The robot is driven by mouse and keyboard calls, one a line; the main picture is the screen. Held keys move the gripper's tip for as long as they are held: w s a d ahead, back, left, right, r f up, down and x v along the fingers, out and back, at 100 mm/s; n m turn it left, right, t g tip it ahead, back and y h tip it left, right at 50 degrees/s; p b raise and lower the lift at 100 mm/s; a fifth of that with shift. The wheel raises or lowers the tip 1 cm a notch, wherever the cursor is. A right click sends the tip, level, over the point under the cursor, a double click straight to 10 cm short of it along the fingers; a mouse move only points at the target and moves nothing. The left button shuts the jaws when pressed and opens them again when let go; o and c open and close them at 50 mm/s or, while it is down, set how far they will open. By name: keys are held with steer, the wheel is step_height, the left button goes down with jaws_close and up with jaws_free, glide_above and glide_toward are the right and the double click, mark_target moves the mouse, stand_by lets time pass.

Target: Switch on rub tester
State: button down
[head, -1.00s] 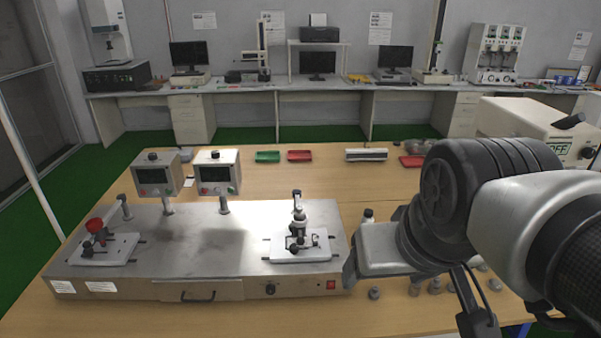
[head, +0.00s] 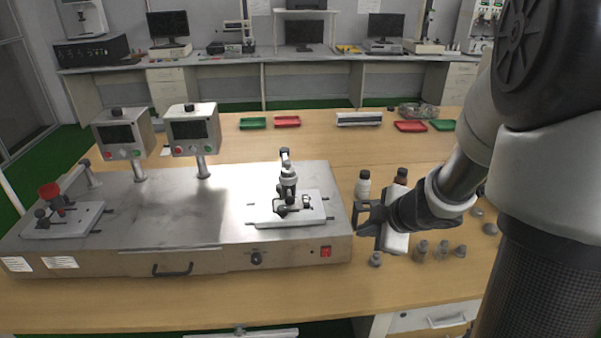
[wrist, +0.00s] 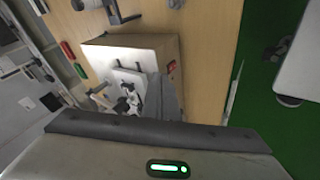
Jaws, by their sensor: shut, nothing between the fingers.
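The rub tester (head: 215,262) is a wide metal bench unit with a test station at each end and two display boxes (head: 193,130) on posts. Its red power switch (head: 326,252) is at the right end of the front face, beside a black knob (head: 256,258). In the wrist view the switch (wrist: 171,66) shows as a small red spot on the tester's face. My gripper (head: 362,220) is shut and empty, just right of the tester's right end and apart from the switch. In the wrist view the gripper body hides part of the tester.
Bottles (head: 363,186) and several small grey weights (head: 420,250) stand on the table right of the tester, near my gripper. Red (head: 287,121) and green (head: 253,123) trays lie farther back. The table strip before the tester is clear.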

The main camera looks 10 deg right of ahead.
mark_target(326, 252)
steer(key=s+a+f+n+g+y, duration=0.1)
steer(key=s+a+f+y, duration=0.1)
steer(key=f, duration=0.3)
steer(key=shift+s+a+f+n+g+b, duration=0.25)
steer(key=shift+s+f+n+g+b, duration=0.15)
steer(key=shift+s, duration=0.2)
steer(key=b+x, duration=0.5)
steer(key=x, duration=0.5)
steer(key=shift+d, duration=0.1)
steer(key=w, duration=0.3)
steer(key=shift+w+f, duration=0.15)
steer(key=shift+w, duration=0.45)
